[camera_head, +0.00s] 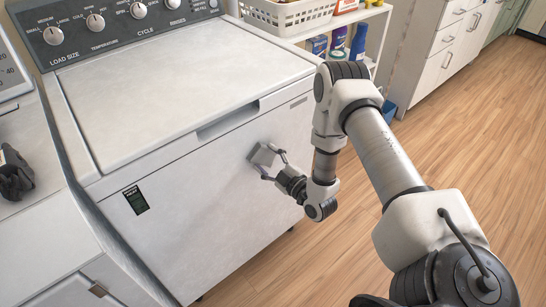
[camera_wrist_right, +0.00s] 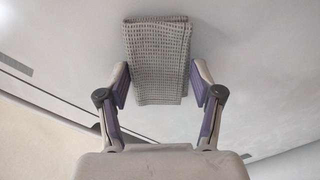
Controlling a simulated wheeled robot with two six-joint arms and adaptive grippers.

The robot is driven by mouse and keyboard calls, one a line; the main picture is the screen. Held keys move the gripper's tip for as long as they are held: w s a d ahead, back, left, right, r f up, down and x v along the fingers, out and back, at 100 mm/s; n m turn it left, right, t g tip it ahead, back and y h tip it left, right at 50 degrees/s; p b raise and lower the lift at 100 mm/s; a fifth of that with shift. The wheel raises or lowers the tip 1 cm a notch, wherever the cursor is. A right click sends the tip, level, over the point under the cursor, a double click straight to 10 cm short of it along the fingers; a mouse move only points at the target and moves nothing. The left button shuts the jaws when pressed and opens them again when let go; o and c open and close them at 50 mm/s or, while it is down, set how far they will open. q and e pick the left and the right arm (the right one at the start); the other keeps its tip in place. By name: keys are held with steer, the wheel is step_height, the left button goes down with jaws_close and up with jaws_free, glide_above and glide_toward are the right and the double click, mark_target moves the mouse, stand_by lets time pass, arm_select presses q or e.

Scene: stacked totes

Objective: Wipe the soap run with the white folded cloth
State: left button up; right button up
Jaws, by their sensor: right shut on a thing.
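The folded cloth (camera_wrist_right: 157,55) looks light grey-white with a waffle weave. In the head view the cloth (camera_head: 262,155) is at the front face of the white washer (camera_head: 210,190), below and right of its lid handle recess. My right gripper (camera_head: 273,165) is shut on the cloth, with one finger on each side. In the wrist view the cloth stands out past the fingertips toward the white panel; I cannot tell if it touches. I cannot make out a soap run; part of the panel is behind the cloth and gripper.
A second white appliance (camera_head: 40,255) stands at the left, with a dark object (camera_head: 15,174) on it that I cannot identify. A white basket (camera_head: 285,14) and several bottles are on a shelf behind the washer. Wood floor (camera_head: 470,120) is clear at the right.

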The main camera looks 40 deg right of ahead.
steer(key=shift+s+a, duration=0.15)
steer(key=shift+a, duration=1.15)
steer(key=shift+s+d+r, duration=0.1)
steer(key=shift+s, duration=0.45)
steer(key=s+p, duration=0.2)
steer(key=s, duration=0.2)
steer(key=shift+d+p, duration=0.2)
steer(key=shift+p, duration=0.1)
steer(key=shift+s, duration=0.45)
